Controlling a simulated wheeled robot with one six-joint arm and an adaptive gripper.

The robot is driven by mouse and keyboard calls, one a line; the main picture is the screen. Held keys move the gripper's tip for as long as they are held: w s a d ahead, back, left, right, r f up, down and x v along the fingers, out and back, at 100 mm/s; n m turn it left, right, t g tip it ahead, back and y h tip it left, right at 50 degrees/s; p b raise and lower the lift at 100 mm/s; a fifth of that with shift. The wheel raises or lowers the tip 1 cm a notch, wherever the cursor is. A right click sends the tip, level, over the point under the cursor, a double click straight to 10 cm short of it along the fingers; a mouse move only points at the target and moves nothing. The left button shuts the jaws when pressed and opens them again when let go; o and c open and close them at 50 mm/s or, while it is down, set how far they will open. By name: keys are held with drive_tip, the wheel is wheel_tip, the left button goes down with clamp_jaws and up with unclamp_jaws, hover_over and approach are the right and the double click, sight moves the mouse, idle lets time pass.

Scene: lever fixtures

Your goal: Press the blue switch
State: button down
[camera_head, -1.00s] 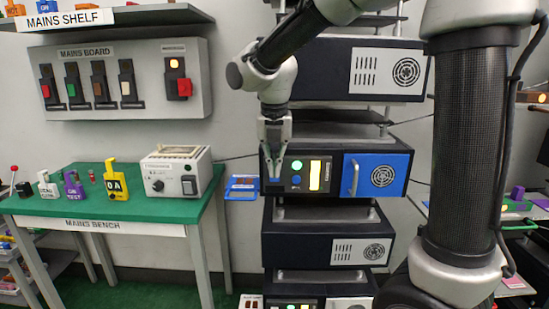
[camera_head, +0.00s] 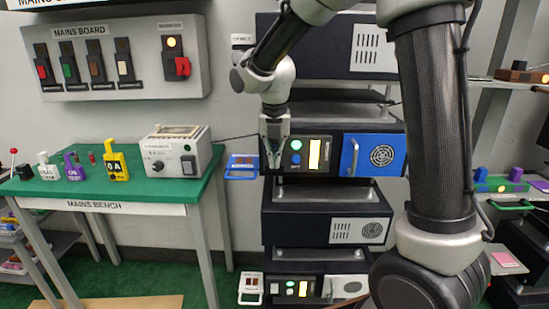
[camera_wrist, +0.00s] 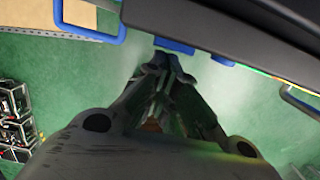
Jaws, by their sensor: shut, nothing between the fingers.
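A dark control panel on the rack unit carries a round blue switch (camera_head: 296,161) below a lit green button (camera_head: 296,145). My gripper (camera_head: 273,166) is just left of the blue switch, pointing down in front of the panel's left part, which it hides. My gripper (camera_wrist: 165,62) is shut and empty in the wrist view. There its fingertips are close to a blue piece (camera_wrist: 175,46) under the dark unit edge, and a second blue piece (camera_wrist: 222,61) shows to the right. I cannot tell whether the tips touch it.
A yellow lit strip (camera_head: 314,154) is right of the buttons, then a blue door (camera_head: 373,156) with a handle. A blue-framed tag (camera_head: 242,166) hangs left of the unit. The green mains bench (camera_head: 120,192) stands at left. More rack units are above and below.

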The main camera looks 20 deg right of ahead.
drive_tip(key=shift+w+d+f, duration=0.1)
drive_tip(key=shift+w+f, duration=0.1)
drive_tip(key=shift+w, duration=0.1)
drive_tip(key=shift+r, duration=0.15)
drive_tip(key=shift+r, duration=0.7)
